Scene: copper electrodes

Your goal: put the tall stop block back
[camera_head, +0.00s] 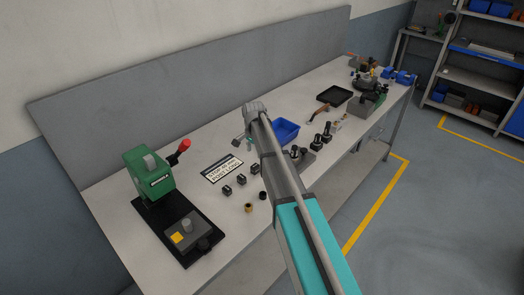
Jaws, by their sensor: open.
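My gripper (244,144) is at the end of my arm, above the middle of the bench, beyond the small blocks and left of the blue bin. It is small in the picture, open, and nothing shows between its fingers. Several small dark blocks stand in a row in front of a printed sign (222,169): a near one (227,190), a middle one (241,180) and a far one (255,169). I cannot tell which of them, if any, is the tall stop block. A green press (150,175) with a red-knobbed lever stands at the left; its black base (205,242) carries a grey cylinder (187,226) and a yellow piece (178,238).
Two small round pieces, one brassy (249,208) and one dark (262,195), lie near the bench's front edge. A blue bin (286,131), dark tool holders (317,141) and a black tray (334,96) are farther right. A grey panel (200,80) backs the bench.

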